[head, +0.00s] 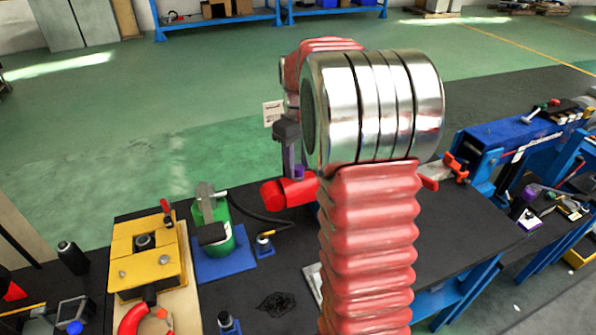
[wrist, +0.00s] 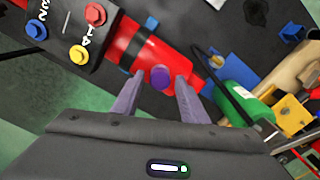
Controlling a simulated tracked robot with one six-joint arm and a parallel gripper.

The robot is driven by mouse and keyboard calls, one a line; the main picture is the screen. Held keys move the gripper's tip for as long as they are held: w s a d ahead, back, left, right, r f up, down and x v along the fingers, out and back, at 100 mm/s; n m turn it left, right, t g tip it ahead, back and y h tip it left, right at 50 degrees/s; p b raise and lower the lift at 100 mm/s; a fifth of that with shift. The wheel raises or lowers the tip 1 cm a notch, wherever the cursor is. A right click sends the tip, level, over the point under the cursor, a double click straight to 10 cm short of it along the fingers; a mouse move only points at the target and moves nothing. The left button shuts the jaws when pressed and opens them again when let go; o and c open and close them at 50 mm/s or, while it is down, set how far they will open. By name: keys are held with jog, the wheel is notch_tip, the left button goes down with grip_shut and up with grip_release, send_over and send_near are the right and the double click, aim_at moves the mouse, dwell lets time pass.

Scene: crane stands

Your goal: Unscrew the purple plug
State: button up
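The purple plug (wrist: 160,78) shows in the wrist view as a round end on the side of a red cylinder (wrist: 140,48) with a black band. My gripper (wrist: 160,80) has two purple fingers, spread to either side of the plug with gaps between. I cannot tell whether the fingertips reach past the plug's face. In the head view my gripper (head: 291,172) points down at the red cylinder (head: 289,191), partly behind my arm. The plug is hard to make out there.
A dark panel with red, blue and yellow buttons (wrist: 80,53) is close left of the cylinder in the wrist view. A green cylinder (head: 212,225) on a blue base and a yellow block (head: 145,258) stand on the black table. A black hose lies near the red cylinder.

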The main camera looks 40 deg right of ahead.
jog(key=m, duration=0.5)
dwell(0.4)
jog(key=shift+s, duration=0.1)
jog(key=shift+c, duration=0.2)
dwell(0.3)
grip_shut()
jog(key=shift+r, duration=0.1)
dwell(0.6)
jog(key=shift+r+n, duration=0.1)
jog(key=shift+n, duration=2.4)
